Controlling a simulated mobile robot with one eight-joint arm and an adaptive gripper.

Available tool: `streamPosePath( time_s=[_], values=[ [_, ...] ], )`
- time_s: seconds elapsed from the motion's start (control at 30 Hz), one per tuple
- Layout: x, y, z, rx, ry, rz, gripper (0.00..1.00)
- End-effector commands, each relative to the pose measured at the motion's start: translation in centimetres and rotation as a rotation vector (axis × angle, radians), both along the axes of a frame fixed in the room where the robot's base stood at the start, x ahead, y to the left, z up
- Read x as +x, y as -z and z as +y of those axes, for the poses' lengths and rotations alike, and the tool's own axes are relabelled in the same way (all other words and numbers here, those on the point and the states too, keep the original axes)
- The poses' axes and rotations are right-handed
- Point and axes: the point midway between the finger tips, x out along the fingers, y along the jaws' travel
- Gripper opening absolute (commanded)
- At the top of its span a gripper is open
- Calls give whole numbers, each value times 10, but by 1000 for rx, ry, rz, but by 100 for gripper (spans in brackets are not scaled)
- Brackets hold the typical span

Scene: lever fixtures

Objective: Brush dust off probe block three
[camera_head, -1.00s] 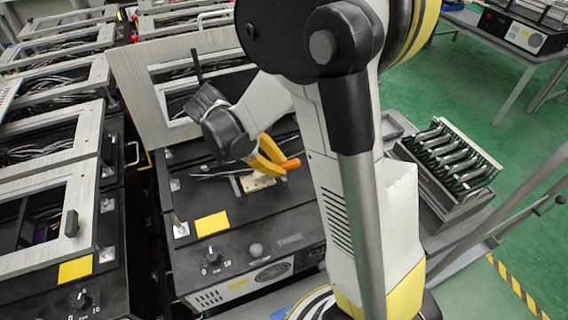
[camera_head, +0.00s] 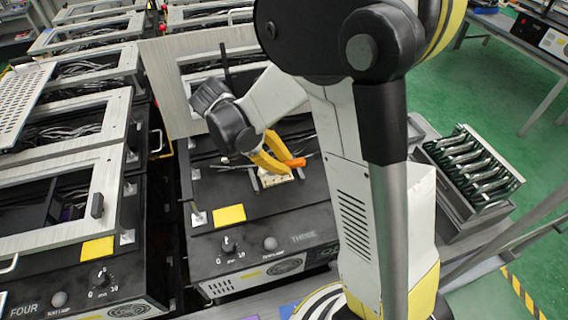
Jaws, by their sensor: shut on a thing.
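The fixture labelled THREE (camera_head: 305,238) stands in front of me, with its pale frame lid (camera_head: 160,85) raised. A small cream-coloured block (camera_head: 272,181) lies on its dark top; it looks like the probe block. My gripper (camera_head: 272,160), with yellow fingers, is just above this block. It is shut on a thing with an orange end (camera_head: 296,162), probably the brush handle. The brush's bristles are hidden, and I cannot tell whether they touch the block.
Fixture FOUR (camera_head: 75,290) stands to the left, with a narrow gap between. A grey rack (camera_head: 465,170) of several silver-topped parts sits to the right. More open-framed fixtures fill the back left.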

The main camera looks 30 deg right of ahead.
Motion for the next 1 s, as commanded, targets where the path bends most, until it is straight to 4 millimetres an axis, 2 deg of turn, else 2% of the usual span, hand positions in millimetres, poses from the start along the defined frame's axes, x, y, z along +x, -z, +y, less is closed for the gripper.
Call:
streamPosePath(
  time_s=[0.03,0.1,0.6,1.0],
  values=[
    [0,-10,0,0,0,0,0],
    [0,-18,0,0,0,0,0],
    [0,-72,0,0,0,0,0],
    [0,-72,0,0,0,0,0]
  ],
)
